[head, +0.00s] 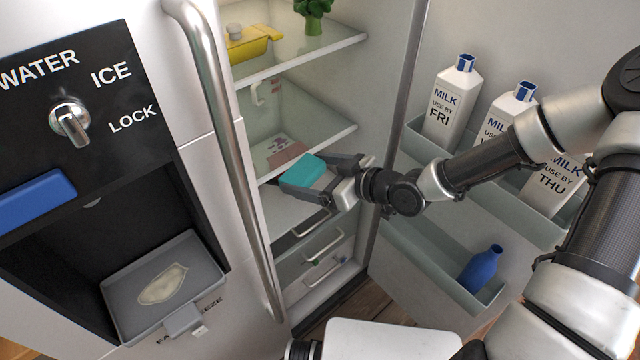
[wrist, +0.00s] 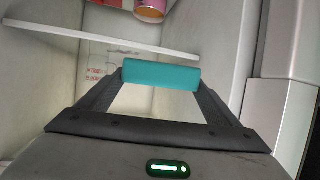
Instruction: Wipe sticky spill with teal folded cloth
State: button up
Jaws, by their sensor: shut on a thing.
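My gripper (head: 308,176) is shut on the teal folded cloth (head: 302,169), held in front of the fridge's middle shelf. In the wrist view the cloth (wrist: 161,74) spans between the two fingertips (wrist: 161,80). A flat pinkish patch (head: 287,154) lies on that shelf, just behind and left of the cloth; faint reddish marks (wrist: 97,72) show there in the wrist view. A pale, irregular patch (head: 163,284) lies in the grey dispenser tray (head: 205,262) at lower left. I cannot tell for certain which patch is the sticky spill.
The fridge door stands open at right, with milk cartons (head: 452,105) and a blue bottle (head: 481,268) in its bins. A shelf edge (head: 305,62) runs above the gripper, holding a yellow dish (head: 252,44). A long metal handle (head: 235,150) stands at left. Drawers (head: 322,245) lie below.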

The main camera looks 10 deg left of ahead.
jog(key=b, duration=0.5)
send_over(269, 156)
notch_tip(269, 156, down, 2)
jog(key=shift+f, duration=0.1)
dwell(0.3)
jog(key=shift+f+b, duration=0.8)
jog(key=shift+f, duration=0.15)
dwell(0.5)
